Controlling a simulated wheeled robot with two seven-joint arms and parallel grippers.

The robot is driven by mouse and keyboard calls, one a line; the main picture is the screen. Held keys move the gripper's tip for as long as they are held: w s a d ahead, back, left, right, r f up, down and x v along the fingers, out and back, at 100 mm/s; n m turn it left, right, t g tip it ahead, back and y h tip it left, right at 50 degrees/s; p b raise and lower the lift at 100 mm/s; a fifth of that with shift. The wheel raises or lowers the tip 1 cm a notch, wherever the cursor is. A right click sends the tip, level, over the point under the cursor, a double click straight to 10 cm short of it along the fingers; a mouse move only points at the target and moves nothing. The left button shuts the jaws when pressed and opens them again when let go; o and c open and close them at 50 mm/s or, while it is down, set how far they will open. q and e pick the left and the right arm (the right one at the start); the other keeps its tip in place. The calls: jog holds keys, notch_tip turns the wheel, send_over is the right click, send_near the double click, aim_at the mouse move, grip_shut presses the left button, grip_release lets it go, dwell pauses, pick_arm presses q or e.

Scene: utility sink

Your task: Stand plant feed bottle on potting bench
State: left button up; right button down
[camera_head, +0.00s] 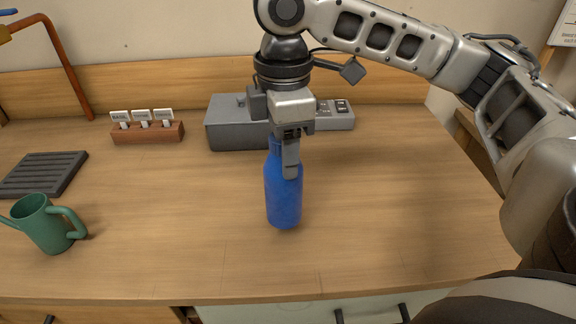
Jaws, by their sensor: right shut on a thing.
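The blue bottle (284,203), which I take to be the plant feed bottle, is upright over the middle of the wooden potting bench (390,230). Its base appears at or very near the bench top; I cannot tell if it touches. My right gripper (289,165) points straight down from above and is shut on the bottle's upper part, hiding much of its neck. My left gripper is not in view.
A grey box (232,128) stands behind the bottle, with a grey power strip (338,115) beside it. A green watering can (45,226), a dark slatted tray (42,175) and a wooden label holder (148,133) are on the left. The right of the bench is clear.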

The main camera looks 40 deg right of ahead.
jog(key=shift+s+d+f, duration=0.1)
jog(key=shift+d+f, duration=0.1)
jog(key=shift+f, duration=0.05)
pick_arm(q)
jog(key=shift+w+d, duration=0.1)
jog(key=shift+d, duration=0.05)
pick_arm(e)
notch_tip(320, 180, down, 3)
jog(key=shift+f, duration=0.1)
jog(key=c, duration=0.7)
grip_release()
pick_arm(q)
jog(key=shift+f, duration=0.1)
pick_arm(e)
jog(key=shift+o, duration=0.2)
pick_arm(q)
jog(key=shift+b, duration=0.3)
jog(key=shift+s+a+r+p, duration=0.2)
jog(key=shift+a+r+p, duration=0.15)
jog(key=shift+p, duration=0.8)
pick_arm(e)
notch_tip(320, 180, up, 12)
jog(key=shift+r, duration=0.1)
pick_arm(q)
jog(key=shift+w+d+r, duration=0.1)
